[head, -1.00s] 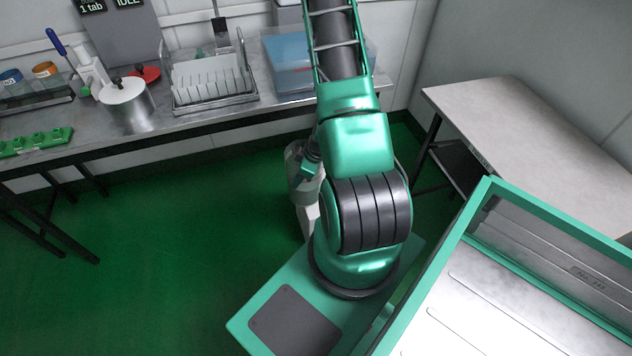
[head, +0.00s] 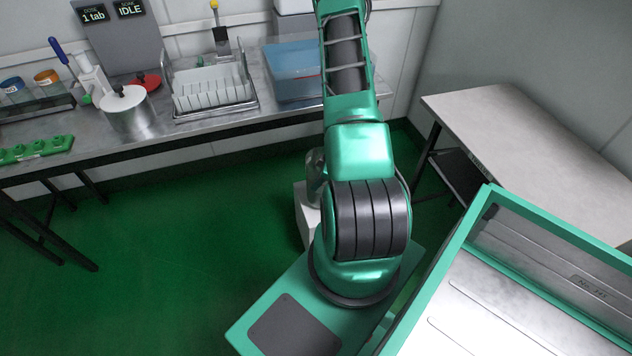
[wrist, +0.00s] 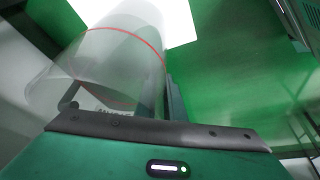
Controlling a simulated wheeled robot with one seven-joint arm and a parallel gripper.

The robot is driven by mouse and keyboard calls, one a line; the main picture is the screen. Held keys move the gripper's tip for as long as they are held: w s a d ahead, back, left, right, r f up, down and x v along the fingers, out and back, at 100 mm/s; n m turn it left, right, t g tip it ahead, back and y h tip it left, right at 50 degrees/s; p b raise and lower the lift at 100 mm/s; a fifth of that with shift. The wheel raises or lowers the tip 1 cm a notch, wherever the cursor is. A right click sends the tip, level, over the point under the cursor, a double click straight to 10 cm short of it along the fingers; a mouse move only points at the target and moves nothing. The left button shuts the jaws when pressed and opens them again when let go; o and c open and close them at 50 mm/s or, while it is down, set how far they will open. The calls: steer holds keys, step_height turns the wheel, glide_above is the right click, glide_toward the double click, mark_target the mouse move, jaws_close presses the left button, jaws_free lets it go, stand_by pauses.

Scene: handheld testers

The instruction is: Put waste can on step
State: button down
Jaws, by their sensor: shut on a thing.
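The waste can (wrist: 105,65) is a clear, see-through cylinder with a red line around it, large in the wrist view. My gripper (wrist: 120,97) is shut on it, with a finger on each side of its wall. In the head view the can (head: 314,168) is a small greyish patch, mostly hidden behind my arm, and my gripper is hidden there. The step (head: 304,214) is a white block on the green floor, partly covered by my arm and base. A bright white surface beyond the can in the wrist view (wrist: 182,22) looks like the step.
A steel bench (head: 200,122) along the back wall holds a rack (head: 210,90), a blue tub (head: 292,75) and a lidded pot (head: 127,108). A grey table (head: 530,150) stands at right. The green floor (head: 170,240) at left is clear.

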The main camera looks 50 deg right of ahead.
mark_target(313, 192)
steer(key=shift+f, duration=1.6)
steer(key=c, duration=1.9)
jaws_free()
steer(key=shift+f, duration=0.1)
steer(key=shift+o, duration=0.2)
